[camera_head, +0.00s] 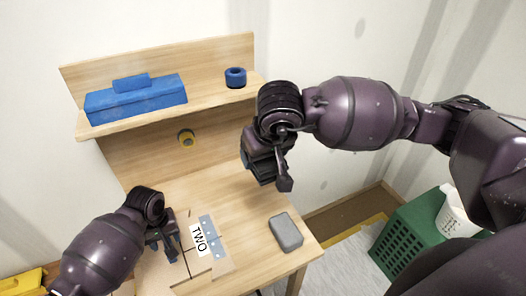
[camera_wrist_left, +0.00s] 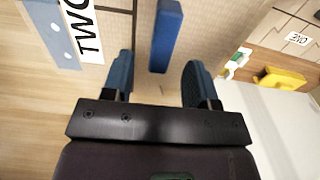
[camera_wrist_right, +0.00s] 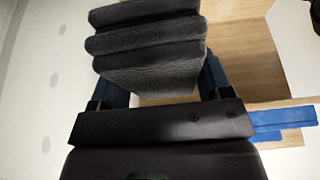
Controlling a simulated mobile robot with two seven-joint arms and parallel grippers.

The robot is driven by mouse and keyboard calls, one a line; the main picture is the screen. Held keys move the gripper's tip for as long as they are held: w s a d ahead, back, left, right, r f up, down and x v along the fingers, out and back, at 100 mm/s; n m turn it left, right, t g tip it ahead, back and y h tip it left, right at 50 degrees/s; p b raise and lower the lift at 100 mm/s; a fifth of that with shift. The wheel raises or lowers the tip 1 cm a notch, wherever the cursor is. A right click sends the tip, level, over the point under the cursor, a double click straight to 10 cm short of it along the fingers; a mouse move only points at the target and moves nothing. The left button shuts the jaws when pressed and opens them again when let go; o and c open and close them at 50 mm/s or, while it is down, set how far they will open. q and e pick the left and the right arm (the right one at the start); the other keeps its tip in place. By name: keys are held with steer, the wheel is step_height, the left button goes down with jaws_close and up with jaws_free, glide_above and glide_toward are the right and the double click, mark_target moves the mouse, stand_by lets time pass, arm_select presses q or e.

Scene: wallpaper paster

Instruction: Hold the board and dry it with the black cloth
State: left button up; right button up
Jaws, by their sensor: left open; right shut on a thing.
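The wooden board (camera_head: 222,266) lies on the bench, with a "TWO" label and a dotted grey-blue strip; its label also shows in the left wrist view (camera_wrist_left: 88,32). A blue bar-shaped handle (camera_wrist_left: 166,36) stands out in front of my left gripper (camera_wrist_left: 160,72), roughly between its open fingers and not gripped. In the head view my left gripper (camera_head: 172,246) is low over the board's left part. My right gripper (camera_head: 262,168) is shut on the folded black cloth (camera_wrist_right: 148,45), raised above the bench and apart from the board.
A grey block (camera_head: 286,230) sits at the bench's right front. A blue toolbox (camera_head: 137,100) and a blue ring (camera_head: 235,77) stand on the shelf. A green crate (camera_head: 410,232) stands on the floor at right. Bench middle is clear.

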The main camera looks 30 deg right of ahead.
arm_select(q)
steer(key=shift+f+b, duration=1.35)
steer(key=shift+f, duration=0.4)
arm_select(e)
step_height(320, 180, down, 5)
steer(key=shift+r, duration=0.15)
arm_select(q)
steer(key=shift+r, duration=0.1)
steer(key=shift+c, duration=0.3)
jaws_close()
steer(key=shift+o, duration=0.3)
jaws_free()
arm_select(e)
steer(key=shift+r, duration=0.1)
